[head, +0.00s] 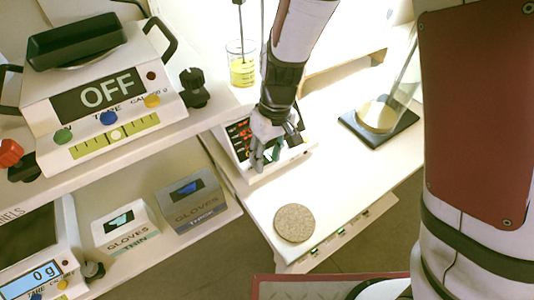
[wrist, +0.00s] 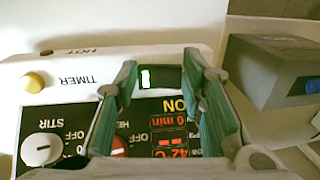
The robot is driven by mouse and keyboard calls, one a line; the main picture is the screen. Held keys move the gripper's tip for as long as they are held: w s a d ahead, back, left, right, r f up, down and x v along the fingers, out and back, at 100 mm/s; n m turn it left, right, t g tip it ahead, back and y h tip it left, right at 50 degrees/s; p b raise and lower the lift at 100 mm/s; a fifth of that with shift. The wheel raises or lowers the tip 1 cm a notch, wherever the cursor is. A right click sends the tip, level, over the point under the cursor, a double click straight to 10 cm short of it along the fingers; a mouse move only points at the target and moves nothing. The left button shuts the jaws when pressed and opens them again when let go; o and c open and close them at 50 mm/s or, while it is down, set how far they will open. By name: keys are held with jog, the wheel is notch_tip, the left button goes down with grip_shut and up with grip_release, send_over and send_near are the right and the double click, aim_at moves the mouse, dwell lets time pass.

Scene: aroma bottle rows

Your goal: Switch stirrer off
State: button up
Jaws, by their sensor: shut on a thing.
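The stirrer (head: 258,172) is a white box with a black panel and red lit digits, on the right-hand bench. In the wrist view its panel (wrist: 140,133) appears upside down, with a 42°C readout, "0 min" and "ON". A white STIR knob (wrist: 42,150) is at the lower left, with OFF printed beside it. A red-marked HEAT knob (wrist: 113,146) is partly hidden by my finger. My gripper (wrist: 160,72) is over the panel, its teal fingertips on either side of a black switch (wrist: 166,80) with a white mark, shut on it. It also shows in the head view (head: 264,158).
A yellow TIMER button (wrist: 34,81) is on the stirrer. A beaker of yellow liquid (head: 242,70) stands behind it. A round cork mat (head: 295,223) lies in front. A scale reading OFF (head: 97,98) and glove boxes (head: 192,203) are to the left.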

jog(key=h+p, duration=0.1)
jog(key=p, duration=0.2)
jog(key=shift+s+a+r+t, duration=0.15)
jog(key=shift+s+r+t, duration=0.05)
jog(key=shift+t, duration=0.1)
jog(key=shift+h+p, duration=0.4)
jog(key=shift+p, duration=0.25)
jog(key=shift+a+f+t, duration=0.1)
jog(key=shift+f+t, duration=0.05)
jog(key=shift+t, duration=0.15)
jog(key=o, duration=1.1)
jog(key=shift+o, duration=0.2)
notch_tip(320, 180, up, 12)
jog(key=shift+s+a, duration=0.15)
jog(key=shift+a, duration=0.15)
